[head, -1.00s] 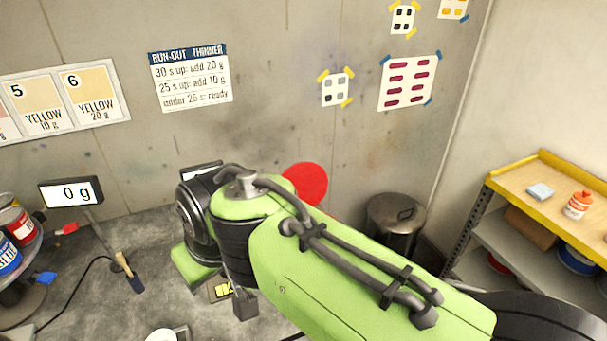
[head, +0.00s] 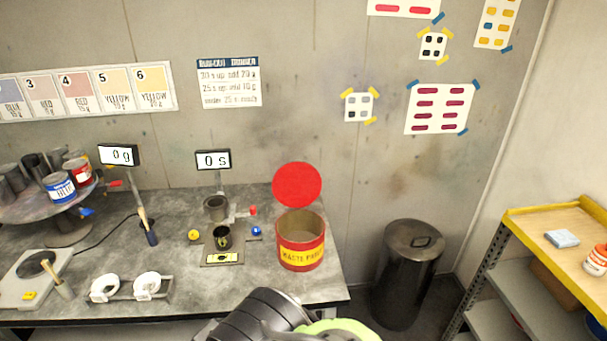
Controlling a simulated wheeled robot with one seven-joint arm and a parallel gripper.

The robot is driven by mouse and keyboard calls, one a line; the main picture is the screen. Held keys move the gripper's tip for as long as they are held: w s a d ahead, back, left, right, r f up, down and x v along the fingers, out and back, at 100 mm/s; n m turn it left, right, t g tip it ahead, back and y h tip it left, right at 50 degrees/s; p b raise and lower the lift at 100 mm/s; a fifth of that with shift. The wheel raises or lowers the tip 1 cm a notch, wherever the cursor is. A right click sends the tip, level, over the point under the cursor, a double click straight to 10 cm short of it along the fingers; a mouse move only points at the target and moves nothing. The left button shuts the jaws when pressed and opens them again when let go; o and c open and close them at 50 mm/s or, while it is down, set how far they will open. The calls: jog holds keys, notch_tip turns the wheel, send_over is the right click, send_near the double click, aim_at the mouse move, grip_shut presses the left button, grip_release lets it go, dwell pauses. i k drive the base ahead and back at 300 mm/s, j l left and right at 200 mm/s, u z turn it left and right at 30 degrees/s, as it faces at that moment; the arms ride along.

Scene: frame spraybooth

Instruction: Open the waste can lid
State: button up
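The red waste paint can (head: 300,257) with a yellow label stands near the right end of the grey bench. Its top is open and I can see into its brownish inside. Its round red lid (head: 297,185) stands upright at the back of the can's rim, face toward me. Part of my arm, dark and green, shows at the bottom middle, in front of the bench. My gripper is not visible in the head view.
A dark lidded bin (head: 405,278) stands on the floor right of the bench (head: 185,290). Left of the can are a small black cup (head: 222,237) and a timer display (head: 213,160). A yellow-topped shelf (head: 535,222) is at the right.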

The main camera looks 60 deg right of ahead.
aim_at(295, 185)
jog(key=k+l+u, duration=0.25)
jog(key=l, duration=0.25)
jog(key=k+l+u, duration=0.2)
jog(key=l, duration=0.3)
jog(key=k+l+u, duration=0.25)
jog(key=l, duration=0.15)
jog(key=l+u, duration=0.15)
jog(key=l, duration=0.3)
jog(key=k+l+u, duration=0.15)
jog(key=l, duration=0.3)
jog(key=l+u, duration=0.15)
jog(key=l, duration=0.3)
jog(key=k+l+u, duration=0.15)
jog(key=l, duration=0.3)
